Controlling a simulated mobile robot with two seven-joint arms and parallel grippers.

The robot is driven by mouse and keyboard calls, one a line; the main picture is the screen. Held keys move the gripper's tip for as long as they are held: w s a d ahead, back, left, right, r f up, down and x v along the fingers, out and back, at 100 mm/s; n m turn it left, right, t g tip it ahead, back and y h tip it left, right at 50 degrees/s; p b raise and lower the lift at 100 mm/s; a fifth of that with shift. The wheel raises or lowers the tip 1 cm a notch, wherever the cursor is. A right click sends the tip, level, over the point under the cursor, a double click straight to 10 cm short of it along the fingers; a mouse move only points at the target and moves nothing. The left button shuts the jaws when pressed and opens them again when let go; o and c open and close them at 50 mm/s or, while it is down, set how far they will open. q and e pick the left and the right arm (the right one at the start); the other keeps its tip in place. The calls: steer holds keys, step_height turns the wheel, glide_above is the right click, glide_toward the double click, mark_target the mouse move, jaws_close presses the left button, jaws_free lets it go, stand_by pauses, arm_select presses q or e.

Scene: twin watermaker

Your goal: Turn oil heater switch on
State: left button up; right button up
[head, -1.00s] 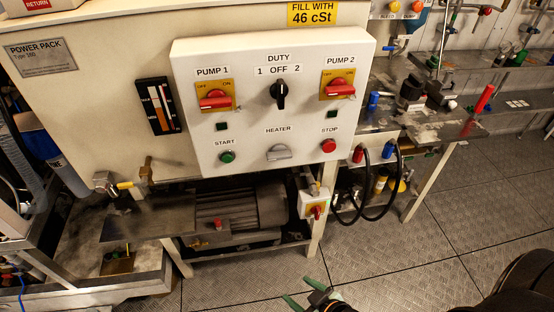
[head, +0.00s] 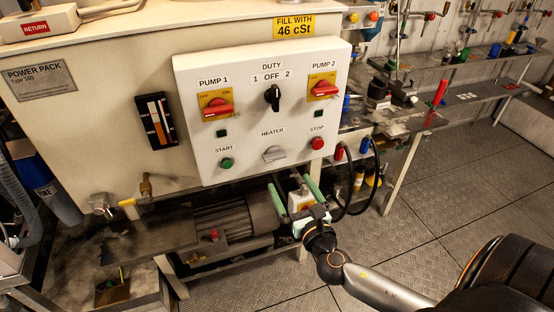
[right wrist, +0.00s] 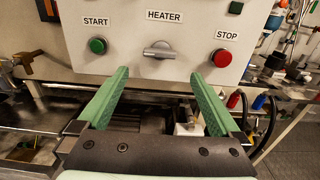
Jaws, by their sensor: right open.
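The heater switch (head: 274,153) is a grey knob under the HEATER label on the white control panel (head: 240,145). Its handle lies roughly level, and it also shows in the right wrist view (right wrist: 159,50). My right gripper (head: 293,184) has green fingers, open and empty, below and in front of the panel's lower edge. In the right wrist view the two fingertips (right wrist: 160,77) stand wide apart, with the switch above and between them. They appear clear of it. My left gripper is not in view.
The green START button (head: 226,163) and red STOP button (head: 317,143) flank the switch. Red PUMP 1 (head: 217,107) and PUMP 2 (head: 324,88) handles and the black DUTY knob (head: 273,97) are above. A motor (head: 235,218) sits below. The floor at right is clear.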

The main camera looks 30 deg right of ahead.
mark_target(276, 159)
steer(key=x, duration=1)
steer(key=shift+w+p, duration=0.3)
steer(key=shift+w, duration=0.05)
steer(key=c, duration=1.2)
